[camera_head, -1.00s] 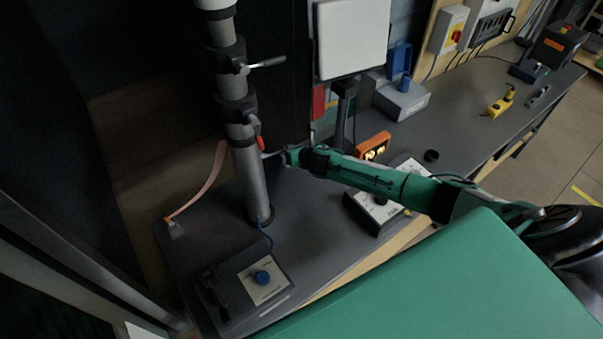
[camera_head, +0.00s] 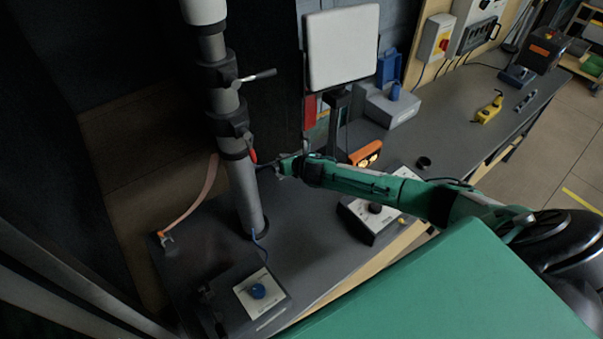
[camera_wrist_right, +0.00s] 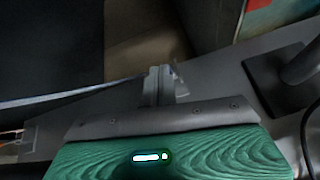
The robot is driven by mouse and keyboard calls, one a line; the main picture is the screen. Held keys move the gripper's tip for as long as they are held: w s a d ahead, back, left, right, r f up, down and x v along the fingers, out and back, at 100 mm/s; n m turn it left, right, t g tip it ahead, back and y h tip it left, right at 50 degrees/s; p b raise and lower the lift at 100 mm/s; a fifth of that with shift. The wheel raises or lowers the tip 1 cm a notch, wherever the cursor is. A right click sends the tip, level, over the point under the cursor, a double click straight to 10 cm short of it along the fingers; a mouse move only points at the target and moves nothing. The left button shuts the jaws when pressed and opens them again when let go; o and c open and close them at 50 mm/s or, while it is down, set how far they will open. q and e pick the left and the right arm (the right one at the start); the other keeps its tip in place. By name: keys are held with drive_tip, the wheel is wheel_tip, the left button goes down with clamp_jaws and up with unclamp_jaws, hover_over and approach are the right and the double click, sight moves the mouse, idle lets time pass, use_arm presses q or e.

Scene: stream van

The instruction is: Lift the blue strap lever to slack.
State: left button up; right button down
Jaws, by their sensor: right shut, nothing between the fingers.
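My right gripper (camera_head: 275,168) reaches in from the right and is shut and empty, its tip just right of the upright pole (camera_head: 243,185). It also shows shut in the right wrist view (camera_wrist_right: 160,82). A small red lever (camera_head: 253,157) is on the pole's lower clamp, just above and left of the gripper tip; I cannot tell if they touch. A pinkish strap (camera_head: 198,197) runs from near the pole down to an anchor (camera_head: 165,239) at the bench's left edge. I cannot make out a blue lever on the strap. My left gripper is not in view.
A grey handle (camera_head: 255,76) sticks out from the upper clamp. A blue knob (camera_head: 258,291) is on a box at the bench front. A dial box (camera_head: 372,215) and an orange display (camera_head: 366,154) lie near my arm. The bench (camera_head: 205,240) is bare left of the pole.

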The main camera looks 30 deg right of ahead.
drive_tip(key=b+v, duration=0.2)
drive_tip(key=v, duration=1.1)
drive_tip(key=shift+d+f, duration=0.1)
drive_tip(key=shift+s+f, duration=0.1)
drive_tip(key=shift+s, duration=0.05)
